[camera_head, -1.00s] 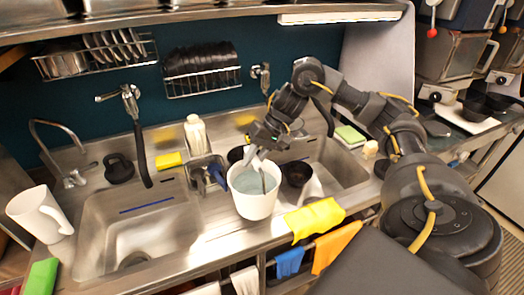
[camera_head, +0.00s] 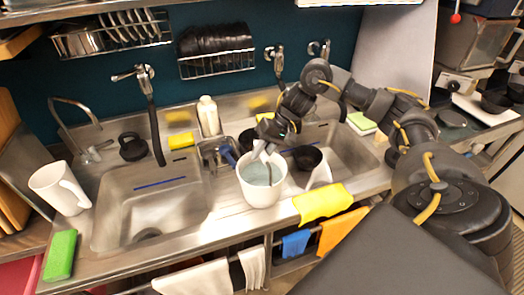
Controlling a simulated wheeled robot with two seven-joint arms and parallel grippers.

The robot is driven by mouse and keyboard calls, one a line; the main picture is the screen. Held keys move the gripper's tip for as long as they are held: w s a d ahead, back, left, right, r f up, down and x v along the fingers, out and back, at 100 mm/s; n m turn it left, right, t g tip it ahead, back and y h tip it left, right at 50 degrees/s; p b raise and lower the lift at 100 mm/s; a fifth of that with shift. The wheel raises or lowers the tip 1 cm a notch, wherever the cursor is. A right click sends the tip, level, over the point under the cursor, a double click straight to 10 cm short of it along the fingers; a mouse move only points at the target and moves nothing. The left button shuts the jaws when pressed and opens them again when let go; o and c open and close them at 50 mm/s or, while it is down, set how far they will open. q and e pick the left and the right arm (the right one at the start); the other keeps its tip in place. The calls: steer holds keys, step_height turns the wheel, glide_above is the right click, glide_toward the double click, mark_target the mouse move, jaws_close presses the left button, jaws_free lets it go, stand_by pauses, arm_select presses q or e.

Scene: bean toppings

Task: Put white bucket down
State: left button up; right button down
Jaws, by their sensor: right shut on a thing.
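The white bucket (camera_head: 262,192) is upright at the front of the steel counter, between the two sinks. Something greyish-blue shows inside it. I cannot tell whether its base touches the counter. My right gripper (camera_head: 264,152) comes down from above, its fingers at the bucket's far rim, and is shut on the bucket. The fingertips are partly hidden in the bucket. My left gripper is not in view.
The left sink (camera_head: 150,205) is empty. A white pitcher (camera_head: 60,188) and green sponge (camera_head: 61,255) stand left. A yellow cloth (camera_head: 322,202) lies right of the bucket at the front edge.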

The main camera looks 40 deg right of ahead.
steer(key=c, duration=1.5)
jaws_free()
steer(key=shift+c, duration=0.2)
steer(key=shift+o, duration=1.4)
steer(key=shift+s, duration=0.15)
steer(key=shift+r, duration=0.1)
steer(key=shift+d+r, duration=0.25)
steer(key=v, duration=1.1)
steer(key=shift+r+p, duration=0.2)
steer(key=shift+p, duration=0.15)
